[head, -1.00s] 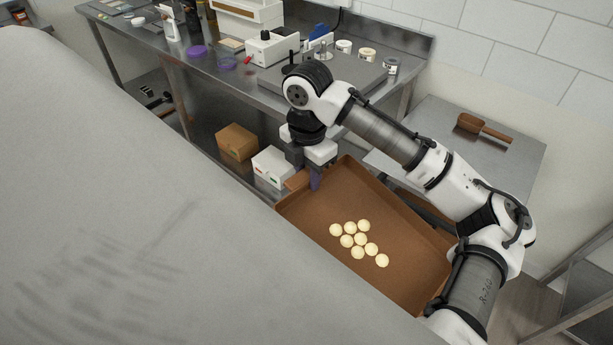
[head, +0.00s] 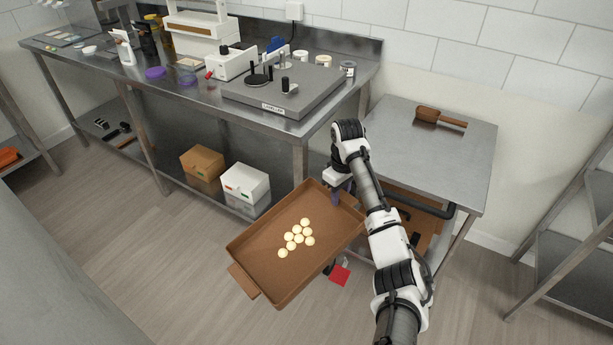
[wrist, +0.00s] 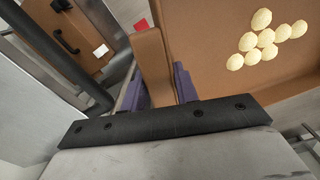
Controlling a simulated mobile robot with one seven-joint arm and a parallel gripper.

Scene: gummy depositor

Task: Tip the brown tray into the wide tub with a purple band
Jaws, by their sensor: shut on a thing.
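The brown tray (head: 265,245) is held out over the floor, with a small cluster of pale yellow round pieces (head: 297,236) lying in it. Its free tab points to the lower left. My gripper (head: 337,196) is shut on the tray's other tab, at the far right end. In the wrist view the purple fingers of my gripper (wrist: 160,82) sit on both sides of that tab, and the tray floor (wrist: 210,45) with the pieces shows at the upper right.
A steel bench (head: 120,80) with equipment and purple lids (head: 155,72) runs along the wall. A brown box (head: 203,165) and a white box (head: 245,186) stand on its lower shelf. A side table (head: 440,165) holds a brown scoop (head: 440,117). Open floor lies left of the tray.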

